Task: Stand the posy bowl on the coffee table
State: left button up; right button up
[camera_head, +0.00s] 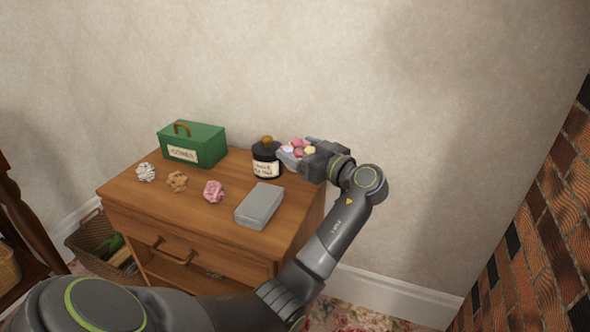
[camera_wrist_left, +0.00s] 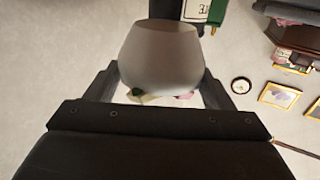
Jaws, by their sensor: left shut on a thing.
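The posy bowl, a small pale grey bowl with pink, white and yellow flowers (camera_head: 297,150), is at the back right of the wooden chest. My left gripper (camera_head: 305,157) is shut on it. In the left wrist view the smooth round bowl (camera_wrist_left: 172,55) sits between the two fingers (camera_wrist_left: 160,88), with a little of the flowers showing at its lower edge. In the head view the gripper hides part of the bowl, and I cannot tell whether its base touches the chest top. I cannot make out a coffee table. My right gripper is not in view.
A wicker basket (camera_head: 92,240) stands left. A brick wall (camera_head: 545,235) rises at right.

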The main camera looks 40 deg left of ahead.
pick_arm(q)
notch_tip(320, 180, down, 5)
jog(key=shift+f+b, duration=0.1)
jog(key=shift+b, duration=0.65)
jog(key=o, duration=1.1)
